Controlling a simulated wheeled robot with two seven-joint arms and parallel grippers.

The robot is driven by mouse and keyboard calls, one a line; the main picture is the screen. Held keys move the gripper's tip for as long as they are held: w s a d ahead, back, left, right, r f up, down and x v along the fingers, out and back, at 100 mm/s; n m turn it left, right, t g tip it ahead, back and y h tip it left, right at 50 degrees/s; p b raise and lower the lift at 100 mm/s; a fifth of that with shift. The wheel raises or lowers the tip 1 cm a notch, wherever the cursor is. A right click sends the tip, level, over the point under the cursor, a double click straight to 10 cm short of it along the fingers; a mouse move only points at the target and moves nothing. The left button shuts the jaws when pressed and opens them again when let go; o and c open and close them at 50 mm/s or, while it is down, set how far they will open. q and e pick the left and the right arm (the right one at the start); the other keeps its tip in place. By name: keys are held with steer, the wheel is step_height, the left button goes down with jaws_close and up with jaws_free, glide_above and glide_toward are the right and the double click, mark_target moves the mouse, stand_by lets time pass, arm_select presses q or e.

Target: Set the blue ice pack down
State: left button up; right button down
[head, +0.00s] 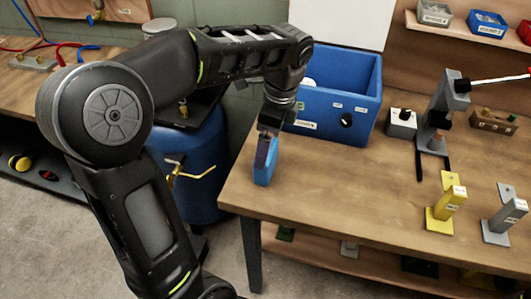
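The blue ice pack (264,170) is upright over the left part of the wooden workbench (325,205), near its left edge. My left gripper (268,143) points down from above and is shut on the upper part of the pack. The fingers and a dark shadowed area hide some of the pack. Its lower end is at or just above the bench top; I cannot tell if it touches. My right gripper is not in view.
A blue bin (335,95) stands just behind the pack. A grey press (440,115), a yellow stand (443,212) and a grey stand (505,217) are at the right. Bench top right of the pack is clear. A blue drum (190,175) stands left of the bench.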

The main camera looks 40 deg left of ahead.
mark_target(271, 151)
arm_select(q)
steer(key=r, duration=0.1)
steer(key=r+p, duration=0.1)
steer(key=r, duration=0.2)
steer(key=shift+d+r+p, duration=0.35)
steer(key=shift+p, duration=0.05)
steer(key=shift+w, duration=0.1)
